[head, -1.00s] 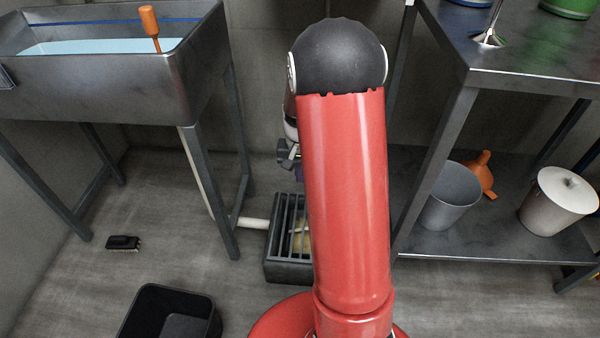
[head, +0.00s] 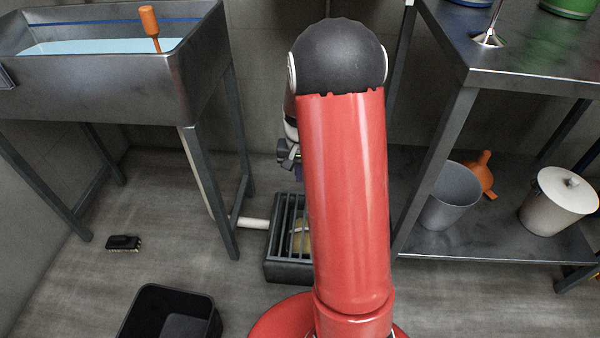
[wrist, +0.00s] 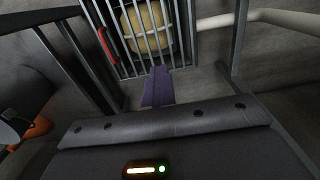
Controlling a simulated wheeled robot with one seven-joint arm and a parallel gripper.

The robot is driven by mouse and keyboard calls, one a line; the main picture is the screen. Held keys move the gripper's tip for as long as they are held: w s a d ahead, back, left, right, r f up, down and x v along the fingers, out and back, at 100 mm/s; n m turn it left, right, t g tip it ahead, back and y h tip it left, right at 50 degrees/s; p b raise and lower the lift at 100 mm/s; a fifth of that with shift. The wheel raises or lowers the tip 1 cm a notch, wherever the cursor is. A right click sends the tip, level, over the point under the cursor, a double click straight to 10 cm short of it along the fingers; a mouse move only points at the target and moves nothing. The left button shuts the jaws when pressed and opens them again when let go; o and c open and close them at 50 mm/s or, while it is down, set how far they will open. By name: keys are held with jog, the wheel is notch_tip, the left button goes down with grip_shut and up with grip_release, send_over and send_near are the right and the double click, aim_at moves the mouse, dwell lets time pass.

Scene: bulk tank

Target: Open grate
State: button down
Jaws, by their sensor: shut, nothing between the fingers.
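The grate (head: 281,222) is a set of dark parallel bars over a dark box on the floor. It lies closed as far as I can see, and my red arm hides its right side. In the wrist view the grate (wrist: 127,45) is at the top, with a red handle (wrist: 107,46) on its left side and a round tan thing (wrist: 146,28) behind the bars. My gripper (wrist: 159,70) shows there as shut purplish fingers close to the grate's edge, empty. I cannot tell whether they touch it. In the head view my arm mostly hides the gripper.
A white pipe (head: 252,223) runs into the box from the left. The legs of a steel tank (head: 110,85) stand left, and a steel table (head: 530,65) with a lower shelf stands right. A black bin (head: 170,315) and a brush (head: 123,242) are on the floor.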

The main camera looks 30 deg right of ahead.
jog(key=c, duration=2.1)
grip_release()
jog(key=o, duration=0.6)
jog(key=shift+r, duration=0.1)
notch_tip(320, 180, up, 8)
jog(key=p, duration=0.1)
jog(key=shift+f, duration=0.2)
